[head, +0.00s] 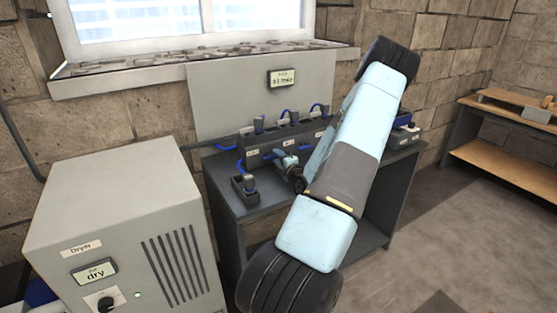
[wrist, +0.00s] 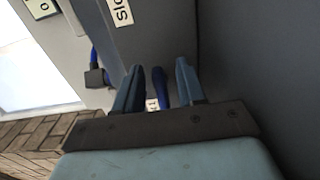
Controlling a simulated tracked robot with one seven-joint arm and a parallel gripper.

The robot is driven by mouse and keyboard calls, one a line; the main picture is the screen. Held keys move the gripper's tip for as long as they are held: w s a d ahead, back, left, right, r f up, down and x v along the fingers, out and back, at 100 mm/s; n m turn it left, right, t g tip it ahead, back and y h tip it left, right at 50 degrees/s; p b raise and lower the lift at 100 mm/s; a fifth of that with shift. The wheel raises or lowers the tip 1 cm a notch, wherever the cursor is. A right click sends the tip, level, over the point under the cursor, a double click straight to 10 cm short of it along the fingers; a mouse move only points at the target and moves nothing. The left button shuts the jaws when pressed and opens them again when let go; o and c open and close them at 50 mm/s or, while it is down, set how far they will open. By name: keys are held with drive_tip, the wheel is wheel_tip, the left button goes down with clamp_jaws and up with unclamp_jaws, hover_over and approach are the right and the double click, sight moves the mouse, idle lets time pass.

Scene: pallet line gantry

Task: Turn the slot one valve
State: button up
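A dark grey manifold block (head: 268,142) with several white labels stands on the bench; the labels are too small to read in the head view. My gripper (head: 283,158) is at its front face. In the wrist view my gripper (wrist: 157,84) is open, with its two blue-grey fingers apart. A narrow dark blue piece (wrist: 159,90), which looks like a valve lever, stands between the fingers with a gap on each side. A label (wrist: 122,12) starting "slo" is cut off by the frame, so I cannot tell which slot this is.
The dark bench (head: 229,222) carries a small box (head: 245,192) at its front left. Blue hoses and connectors sit on the manifold. A grey panel with a display (head: 282,78) stands behind. A dryer cabinet (head: 120,215) fills the left. Open floor lies right.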

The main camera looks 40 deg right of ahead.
drive_tip(key=v, duration=1.3)
drive_tip(key=shift+s, duration=0.4)
